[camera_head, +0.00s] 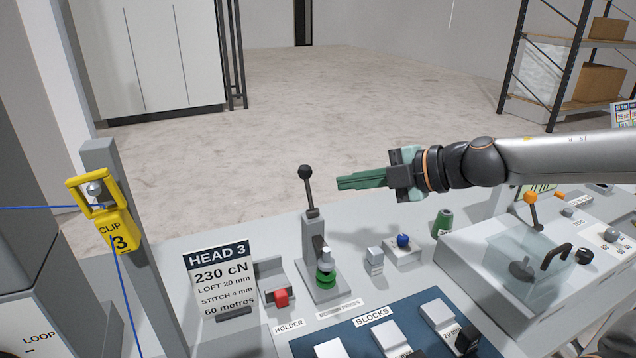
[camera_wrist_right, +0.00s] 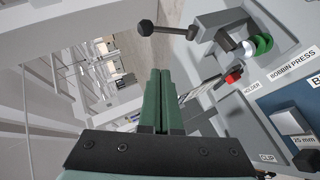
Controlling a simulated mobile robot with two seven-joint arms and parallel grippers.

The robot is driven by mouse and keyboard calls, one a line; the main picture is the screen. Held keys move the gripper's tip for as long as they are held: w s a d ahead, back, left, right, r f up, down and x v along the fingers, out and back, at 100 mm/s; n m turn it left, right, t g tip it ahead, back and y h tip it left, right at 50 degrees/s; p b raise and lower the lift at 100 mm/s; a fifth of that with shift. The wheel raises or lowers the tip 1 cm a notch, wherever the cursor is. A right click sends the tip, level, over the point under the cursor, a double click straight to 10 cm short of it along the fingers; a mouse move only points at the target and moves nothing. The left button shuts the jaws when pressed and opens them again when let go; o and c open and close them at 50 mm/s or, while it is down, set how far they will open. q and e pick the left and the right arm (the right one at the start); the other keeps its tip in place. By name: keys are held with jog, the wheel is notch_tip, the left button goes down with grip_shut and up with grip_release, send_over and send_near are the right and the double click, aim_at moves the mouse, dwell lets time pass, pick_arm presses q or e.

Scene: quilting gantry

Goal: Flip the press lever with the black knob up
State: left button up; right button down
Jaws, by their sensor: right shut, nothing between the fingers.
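The press lever with the black knob (camera_head: 305,172) stands upright on top of the grey bobbin press (camera_head: 313,240), its knob at the top. In the right wrist view the black knob (camera_wrist_right: 147,28) and lever lie across the top. A green and white bobbin (camera_head: 325,275) sits at the front of the press. My right gripper (camera_head: 340,184) is shut and empty, with green fingers pointing left, just right of the knob and apart from it. Its shut fingers also show in the right wrist view (camera_wrist_right: 159,80). My left gripper is not in view.
A red button block (camera_head: 281,297) and the HEAD 3 sign (camera_head: 220,280) stand left of the press. A blue knob (camera_head: 403,241), a green cone (camera_head: 443,222) and a clear-covered box (camera_head: 540,270) stand to the right. A blue blocks tray (camera_head: 310,343) lies in front.

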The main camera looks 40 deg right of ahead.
aim_at(308, 190)
jog(key=shift+w+a+f+b, duration=0.2)
jog(key=shift+w+f, duration=0.55)
jog(key=shift+w, duration=0.65)
jog(key=shift+w+a+f+b, duration=0.15)
jog(key=shift+w+f, duration=0.6)
jog(key=shift+w, duration=0.7)
jog(key=shift+w+a+f+b, duration=0.1)
jog(key=shift+w+f+b, duration=0.1)
jog(key=shift+w+f, duration=0.9)
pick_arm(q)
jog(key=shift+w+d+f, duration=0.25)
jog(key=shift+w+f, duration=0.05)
pick_arm(e)
jog(key=shift+w+r, duration=0.3)
jog(key=shift+w, duration=0.05)
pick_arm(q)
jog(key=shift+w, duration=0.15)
pick_arm(e)
jog(key=shift+w+d, duration=0.1)
